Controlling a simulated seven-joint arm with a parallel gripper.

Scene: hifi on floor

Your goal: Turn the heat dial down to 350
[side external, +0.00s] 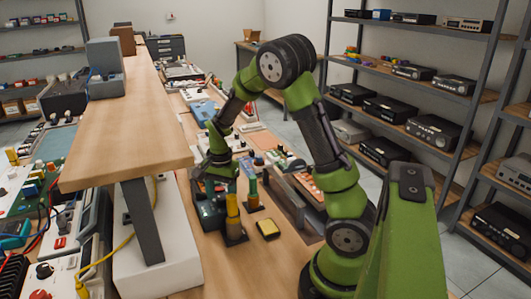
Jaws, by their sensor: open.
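My green arm reaches over the workbench (190,268), and my gripper (214,176) points down at its far end. It is open and small in this view; its fingertips are hard to make out. A dark box-shaped unit (208,212) sits on the bench directly below and beside the gripper, and may be the heat unit. I cannot pick out a heat dial, its number marks or its setting. I cannot tell whether the gripper touches the unit.
Yellow-and-black upright holders (233,217) stand close right of the unit, near a small yellow pad (268,228). A raised wooden shelf (125,110) runs along the left. Several electronic items crowd the bench behind. Bare bench lies in front.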

